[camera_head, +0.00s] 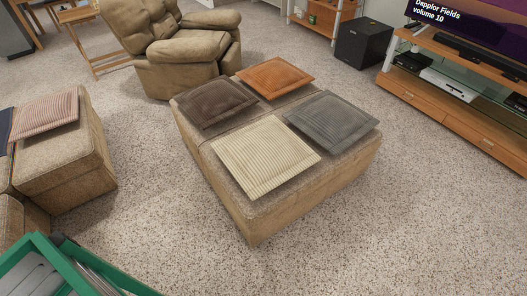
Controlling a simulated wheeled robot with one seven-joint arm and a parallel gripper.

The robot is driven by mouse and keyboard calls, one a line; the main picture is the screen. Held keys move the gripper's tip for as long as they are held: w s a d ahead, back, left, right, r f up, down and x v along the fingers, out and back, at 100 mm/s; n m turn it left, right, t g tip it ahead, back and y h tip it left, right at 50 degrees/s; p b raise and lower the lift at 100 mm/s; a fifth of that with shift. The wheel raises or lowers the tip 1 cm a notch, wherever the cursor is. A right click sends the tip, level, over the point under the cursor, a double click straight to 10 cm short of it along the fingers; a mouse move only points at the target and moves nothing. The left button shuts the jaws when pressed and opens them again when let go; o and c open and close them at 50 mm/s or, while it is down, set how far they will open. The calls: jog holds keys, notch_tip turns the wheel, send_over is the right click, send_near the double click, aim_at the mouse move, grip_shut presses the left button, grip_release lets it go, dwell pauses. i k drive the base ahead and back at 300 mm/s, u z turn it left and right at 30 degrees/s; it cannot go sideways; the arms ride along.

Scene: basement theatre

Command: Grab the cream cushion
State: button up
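The cream cushion (266,157) is a square, ribbed cushion lying flat at the near left part of a large tan ottoman (262,213). A dark brown cushion (215,101) lies behind it to the left, an orange cushion (275,77) lies at the far corner, and a grey cushion (332,120) lies to its right. The cream cushion is fully visible, with nothing on top of it. My gripper is not in view.
A striped cushion (45,115) lies on a tan seat (75,165) at left. A green-framed object (75,262) fills the bottom left corner. A tan armchair (180,50) stands behind the ottoman, and a TV stand (455,105) stands at right. Speckled carpet (400,235) is clear at front and right.

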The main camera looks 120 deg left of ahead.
aim_at(262, 156)
jog(key=u, duration=2.7)
jog(key=i, duration=0.85)
jog(key=u, duration=0.15)
